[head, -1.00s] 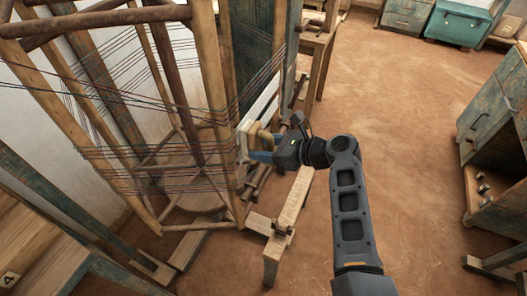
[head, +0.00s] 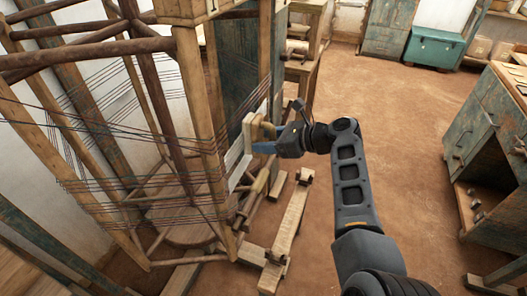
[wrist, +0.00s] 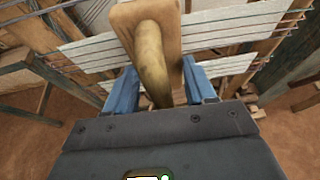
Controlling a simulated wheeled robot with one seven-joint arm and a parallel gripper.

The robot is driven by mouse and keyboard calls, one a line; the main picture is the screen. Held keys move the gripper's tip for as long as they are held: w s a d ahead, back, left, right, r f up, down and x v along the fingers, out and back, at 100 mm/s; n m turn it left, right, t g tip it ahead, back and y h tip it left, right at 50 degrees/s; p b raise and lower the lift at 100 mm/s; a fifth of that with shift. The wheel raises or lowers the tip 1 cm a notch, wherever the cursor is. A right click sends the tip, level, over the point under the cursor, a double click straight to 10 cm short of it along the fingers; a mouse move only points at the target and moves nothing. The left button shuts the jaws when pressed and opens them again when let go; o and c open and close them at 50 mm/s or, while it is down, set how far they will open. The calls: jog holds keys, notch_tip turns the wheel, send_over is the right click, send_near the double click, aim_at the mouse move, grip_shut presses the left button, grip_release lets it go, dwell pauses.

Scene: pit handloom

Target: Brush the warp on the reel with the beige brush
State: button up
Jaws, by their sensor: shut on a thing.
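The beige brush, a pale wooden block (head: 248,131) with a rounded handle (wrist: 151,65), is in my gripper (head: 264,140). In the wrist view my gripper (wrist: 160,88) has its blue fingers on either side of the handle. The reel (head: 200,90) is a tall wooden frame at left in the head view. The warp (head: 100,135) is dark and reddish threads strung around it. White bands (wrist: 95,52) lie among the threads in the wrist view, behind the brush. The brush is at the reel's right side. Its working face is hidden, so contact cannot be told.
A low wooden beam (head: 290,220) lies on the floor below my gripper. A worn cabinet (head: 485,140) stands at right, and a teal chest (head: 433,48) at the back. Open earthen floor (head: 400,120) lies between them.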

jog(key=w+d+r+b, duration=0.3)
jog(key=w+r+b, duration=0.1)
jog(key=w+b, duration=0.3)
jog(key=w+d+r+b, duration=0.2)
jog(key=w+r+b, duration=0.2)
jog(key=w+b, duration=0.25)
jog(key=shift+s+a+p, duration=2.15)
jog(key=shift+s+p, duration=1.6)
jog(key=shift+s, duration=2.1)
jog(key=shift+s+a+p, duration=2.1)
jog(key=shift+s+p, duration=1.65)
jog(key=shift+s, duration=2.05)
jog(key=shift+w+d, duration=0.3)
jog(key=shift+w, duration=0.55)
jog(key=shift+w+d, duration=0.35)
jog(key=shift+w, duration=0.55)
jog(key=shift+w+d, duration=0.3)
jog(key=shift+w, duration=0.55)
jog(key=w+d+b, duration=0.3)
jog(key=w+b, duration=0.5)
jog(key=w, duration=0.1)
jog(key=w+d+b, duration=0.3)
jog(key=w+b, duration=0.6)
jog(key=shift+w+d, duration=0.15)
jog(key=shift+d, duration=0.15)
